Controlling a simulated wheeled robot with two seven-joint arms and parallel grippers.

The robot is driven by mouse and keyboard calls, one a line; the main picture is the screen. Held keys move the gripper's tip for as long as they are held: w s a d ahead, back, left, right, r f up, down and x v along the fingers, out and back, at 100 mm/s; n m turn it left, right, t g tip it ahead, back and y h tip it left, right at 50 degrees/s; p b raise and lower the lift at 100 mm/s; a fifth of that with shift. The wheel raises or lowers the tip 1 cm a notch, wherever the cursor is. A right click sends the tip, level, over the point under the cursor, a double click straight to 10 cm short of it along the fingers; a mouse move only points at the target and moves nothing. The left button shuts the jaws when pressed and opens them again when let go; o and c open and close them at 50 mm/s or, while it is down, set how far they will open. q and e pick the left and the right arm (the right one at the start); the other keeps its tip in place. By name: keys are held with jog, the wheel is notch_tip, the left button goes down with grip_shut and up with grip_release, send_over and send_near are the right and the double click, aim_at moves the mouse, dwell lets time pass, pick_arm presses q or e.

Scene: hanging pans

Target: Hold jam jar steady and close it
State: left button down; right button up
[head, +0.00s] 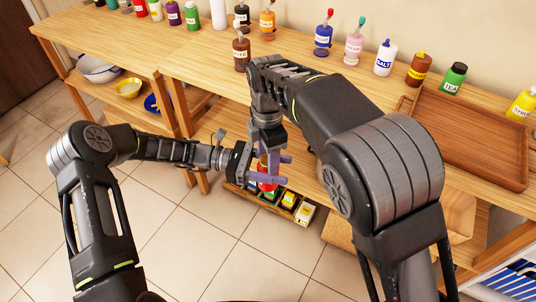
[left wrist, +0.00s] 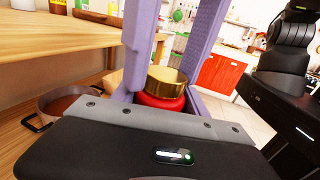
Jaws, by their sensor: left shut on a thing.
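The jam jar (left wrist: 160,101) has a red body and a gold lid (left wrist: 167,80) at its top. In the left wrist view it sits between purple fingers. Whether the lid is seated or only resting on the jar cannot be told. My left gripper (head: 271,177) is shut on the jar, held out in front of the counter edge. My right gripper (head: 269,143) points down from above, close over the left gripper. Its fingertips overlap the left gripper's and the jar, so their opening is hidden. In the head view the jar is mostly hidden by the grippers.
The wooden counter (head: 200,52) carries several bottles along the wall and a wooden tray (head: 470,140) at the right. A crate with small boxes (head: 305,212) lies below the grippers. Bowls (head: 98,69) stand on the left shelf. The tiled floor (head: 210,235) is clear.

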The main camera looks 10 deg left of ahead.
jog(key=shift+o, duration=0.8)
jog(key=shift+r, duration=2.25)
jog(key=shift+d, duration=0.1)
jog(key=shift+c, duration=0.4)
